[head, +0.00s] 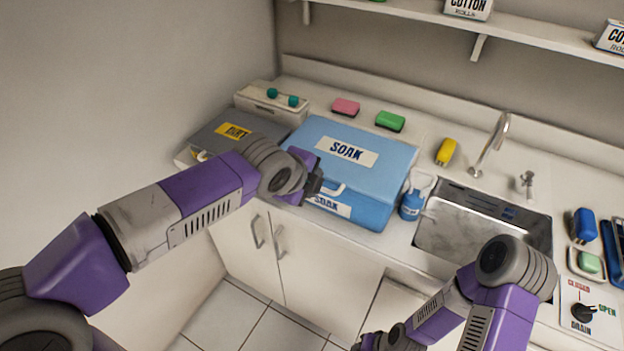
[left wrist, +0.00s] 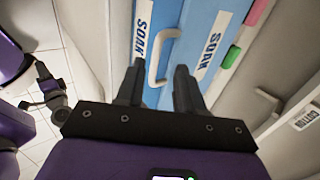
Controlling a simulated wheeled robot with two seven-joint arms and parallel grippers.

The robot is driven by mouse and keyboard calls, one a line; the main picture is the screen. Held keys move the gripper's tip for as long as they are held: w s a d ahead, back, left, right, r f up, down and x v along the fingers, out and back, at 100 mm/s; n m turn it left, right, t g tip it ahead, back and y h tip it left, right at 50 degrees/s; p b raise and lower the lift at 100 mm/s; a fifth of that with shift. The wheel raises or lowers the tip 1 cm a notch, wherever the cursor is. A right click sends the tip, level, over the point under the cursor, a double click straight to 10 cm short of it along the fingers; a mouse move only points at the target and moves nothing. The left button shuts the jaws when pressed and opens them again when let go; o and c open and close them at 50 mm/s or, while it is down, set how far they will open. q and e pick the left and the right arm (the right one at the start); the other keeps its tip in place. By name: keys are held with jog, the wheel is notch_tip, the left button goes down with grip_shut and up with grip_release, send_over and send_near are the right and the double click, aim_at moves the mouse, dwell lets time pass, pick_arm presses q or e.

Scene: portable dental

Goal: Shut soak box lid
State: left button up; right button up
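The blue soak box (head: 362,205) stands on the counter, with a SOAK label on its front. Its lid (head: 385,163), also labelled SOAK, lies over the top and looks down; a small gap cannot be ruled out. A white handle (head: 332,190) is at the lid's front edge. My left gripper (head: 318,182) is at the box's front left, by the handle. In the left wrist view the left gripper (left wrist: 159,66) has its fingers apart and empty, with the handle (left wrist: 153,60) just beyond them. My right gripper is at the bottom edge of the head view, its fingers unclear.
A grey box with a yellow label (head: 233,131) stands left of the soak box. A blue bottle (head: 411,205) and the sink (head: 470,235) are to its right. Pink (head: 346,107) and green (head: 390,121) blocks lie behind it. A shelf (head: 530,32) runs above.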

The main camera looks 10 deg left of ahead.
pick_arm(q)
jog(key=p+v, duration=0.2)
jog(key=v, duration=0.4)
jog(key=shift+s+r, duration=0.15)
jog(key=shift+a, duration=0.1)
